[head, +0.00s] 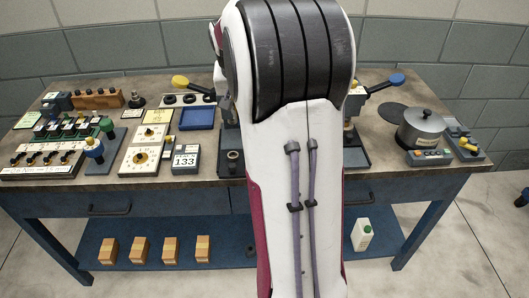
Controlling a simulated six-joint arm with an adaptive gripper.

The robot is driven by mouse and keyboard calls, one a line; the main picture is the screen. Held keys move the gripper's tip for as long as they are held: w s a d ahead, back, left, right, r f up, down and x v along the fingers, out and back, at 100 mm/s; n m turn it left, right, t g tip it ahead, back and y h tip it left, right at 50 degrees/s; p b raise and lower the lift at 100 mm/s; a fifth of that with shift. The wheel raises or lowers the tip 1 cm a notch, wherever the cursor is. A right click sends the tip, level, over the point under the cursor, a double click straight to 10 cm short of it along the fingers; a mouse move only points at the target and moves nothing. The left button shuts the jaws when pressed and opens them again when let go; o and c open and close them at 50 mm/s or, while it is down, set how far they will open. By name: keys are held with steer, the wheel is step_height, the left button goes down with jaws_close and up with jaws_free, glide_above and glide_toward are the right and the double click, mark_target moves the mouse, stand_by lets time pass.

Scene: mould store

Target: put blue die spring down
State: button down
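I cannot make out a blue die spring for sure in the head view. My own arm fills the middle of the picture and hides the centre of the workbench (60,180). My gripper does not show, so I cannot see whether it holds anything.
A lidded metal pot (421,127) stands at the right.

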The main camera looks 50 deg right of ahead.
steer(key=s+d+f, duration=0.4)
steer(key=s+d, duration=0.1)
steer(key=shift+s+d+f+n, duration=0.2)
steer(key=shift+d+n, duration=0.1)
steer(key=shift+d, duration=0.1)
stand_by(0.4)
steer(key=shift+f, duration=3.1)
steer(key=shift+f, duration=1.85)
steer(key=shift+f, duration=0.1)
